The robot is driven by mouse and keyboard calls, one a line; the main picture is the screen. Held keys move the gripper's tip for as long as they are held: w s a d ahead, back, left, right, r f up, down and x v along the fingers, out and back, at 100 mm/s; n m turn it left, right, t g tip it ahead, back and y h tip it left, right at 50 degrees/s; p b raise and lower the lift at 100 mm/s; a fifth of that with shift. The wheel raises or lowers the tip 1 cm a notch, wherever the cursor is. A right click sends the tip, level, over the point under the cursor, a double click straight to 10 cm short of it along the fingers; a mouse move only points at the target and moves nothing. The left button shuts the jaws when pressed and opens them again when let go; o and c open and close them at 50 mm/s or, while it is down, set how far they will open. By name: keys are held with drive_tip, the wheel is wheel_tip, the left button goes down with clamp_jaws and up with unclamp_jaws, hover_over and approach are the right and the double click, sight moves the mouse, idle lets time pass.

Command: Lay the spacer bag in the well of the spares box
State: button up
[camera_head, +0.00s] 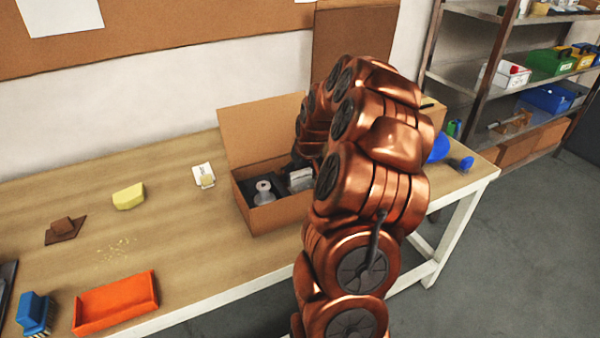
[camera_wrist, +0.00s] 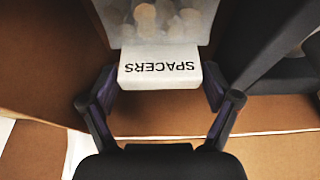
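The spacer bag is clear with round pale parts inside and a white label reading SPACERS, upside down in the wrist view (camera_wrist: 160,68). My gripper (camera_wrist: 160,82) has one finger at each side edge of the label, closed on it. In the head view the bag (camera_head: 300,181) shows as a pale patch at the right of the open cardboard spares box (camera_head: 282,215), partly behind my arm. The gripper is mostly hidden there. The box has a dark insert holding a grey round part (camera_head: 263,192). Whether the bag touches the well floor cannot be told.
The box's raised lid (camera_head: 262,130) stands behind it. A white card (camera_head: 204,175), a yellow block (camera_head: 128,197), an orange tray (camera_head: 115,304) and a blue brush (camera_head: 34,313) lie to the left. Blue items (camera_head: 439,148) are right of my arm. Bench between is mostly clear.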

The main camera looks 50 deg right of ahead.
sight(307, 187)
drive_tip(key=shift+r+p, duration=0.7)
drive_tip(key=shift+r, duration=0.2)
drive_tip(key=b+v, duration=0.2)
drive_tip(key=v, duration=0.9)
drive_tip(key=shift+s+r, duration=0.15)
drive_tip(key=shift+s, duration=0.05)
drive_tip(key=s+a+n+g+y, duration=0.1)
drive_tip(key=s+a+n, duration=0.15)
drive_tip(key=a, duration=0.95)
drive_tip(key=s+a+n+g+y, duration=0.1)
drive_tip(key=s+a, duration=0.3)
drive_tip(key=a, duration=0.9)
drive_tip(key=s+a+f+g, duration=0.2)
drive_tip(key=s+a, duration=0.3)
drive_tip(key=s, duration=0.4)
drive_tip(key=s+a+f+g, duration=0.1)
drive_tip(key=s+a+g, duration=0.1)
drive_tip(key=s+a, duration=0.4)
drive_tip(key=s, duration=0.4)
drive_tip(key=shift+s+f+h, duration=0.2)
drive_tip(key=shift+f+h, duration=0.1)
drive_tip(key=shift+f, duration=0.1)
drive_tip(key=shift+r, duration=0.1)
